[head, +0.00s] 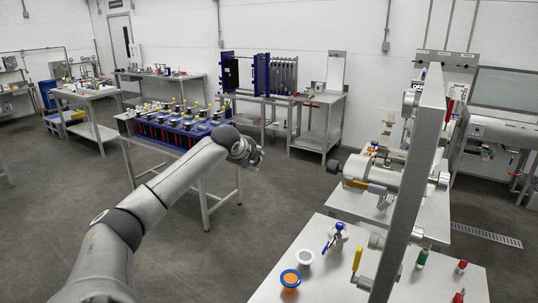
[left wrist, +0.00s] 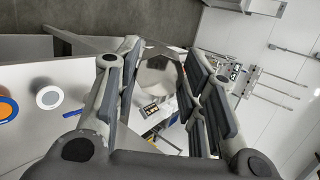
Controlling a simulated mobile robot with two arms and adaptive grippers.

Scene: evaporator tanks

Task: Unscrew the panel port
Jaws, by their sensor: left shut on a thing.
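My left gripper (head: 248,153) is in the air in the middle of the head view, to the left of the upright panel (head: 413,190) and apart from it. In the left wrist view my left gripper (left wrist: 163,62) is shut on a grey faceted metal piece (left wrist: 156,78) between its fingers. I cannot tell for certain whether this piece is the panel port. The panel is seen nearly edge-on, with a large grey cylindrical fitting (head: 372,174) through its middle and smaller fittings above and below. My right gripper is not in view.
A white table (head: 318,238) under the panel holds an orange piece in a blue ring (head: 290,279), a white ring (head: 305,258), a blue-handled valve (head: 337,236) and small red and green parts. A blue rack table (head: 180,130) stands behind my left arm.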

